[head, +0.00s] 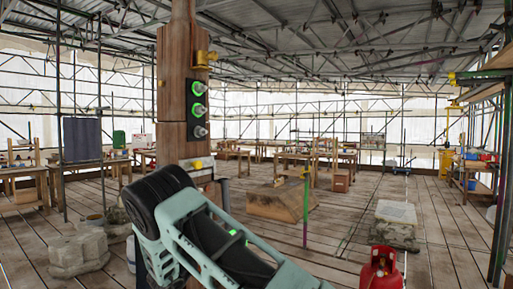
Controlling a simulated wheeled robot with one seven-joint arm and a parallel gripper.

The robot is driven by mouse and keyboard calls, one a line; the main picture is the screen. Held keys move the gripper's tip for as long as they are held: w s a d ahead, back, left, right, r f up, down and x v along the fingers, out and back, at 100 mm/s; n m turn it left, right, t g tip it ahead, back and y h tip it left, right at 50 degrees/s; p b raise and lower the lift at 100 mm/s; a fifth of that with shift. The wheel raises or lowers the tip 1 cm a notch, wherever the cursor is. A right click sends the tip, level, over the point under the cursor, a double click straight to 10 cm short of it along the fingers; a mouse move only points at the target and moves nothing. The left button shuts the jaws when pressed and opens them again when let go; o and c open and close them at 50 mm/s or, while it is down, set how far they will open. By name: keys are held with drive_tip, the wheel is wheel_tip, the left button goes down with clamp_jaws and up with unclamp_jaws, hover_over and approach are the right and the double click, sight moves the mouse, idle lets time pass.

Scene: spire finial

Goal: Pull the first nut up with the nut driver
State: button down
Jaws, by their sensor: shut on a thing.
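A tall wooden post (179,45) stands in front of me. A dark plate on it carries several metal studs or nuts in a column; the top one (200,87) and the middle one (200,108) have glowing green rings around them. The lowest one (201,131) shows less green. My teal and black arm crosses the lower middle and hides the lower post. My gripper's fingers do not show. I cannot make out the nut driver; a dark upright bar (223,190) stands just right of the post, partly behind my arm.
A brass bracket (203,59) juts from the post above the studs. A pale stone block (80,252) lies at left, a slab stack (396,222) at right. A red gas bottle (380,270) stands at front right.

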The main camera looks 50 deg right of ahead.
drive_tip(key=s+d+r+t+y+p, duration=0.1)
drive_tip(key=s+d+r, duration=0.1)
drive_tip(key=r, duration=0.8)
drive_tip(key=s+d+r+n+t+y+p, duration=0.1)
drive_tip(key=d+r, duration=0.3)
drive_tip(key=r, duration=0.6)
drive_tip(key=s+d+r+n+t+y+p, duration=0.1)
drive_tip(key=s+d+r+t+p, duration=0.1)
drive_tip(key=r, duration=0.8)
drive_tip(key=shift+s+d+r+t+p, duration=0.3)
drive_tip(key=shift+s+d+p, duration=0.15)
drive_tip(key=shift+d+p, duration=0.45)
drive_tip(key=shift+s+d+f+b, duration=0.1)
drive_tip(key=shift+d+f+b, duration=0.05)
drive_tip(key=shift+b, duration=0.6)
drive_tip(key=w, duration=0.6)
drive_tip(key=shift+w+a, duration=0.2)
drive_tip(key=shift+b, duration=0.95)
drive_tip(key=shift+w+a+b, duration=0.15)
drive_tip(key=shift+w+b, duration=0.15)
drive_tip(key=shift+w, duration=1.25)
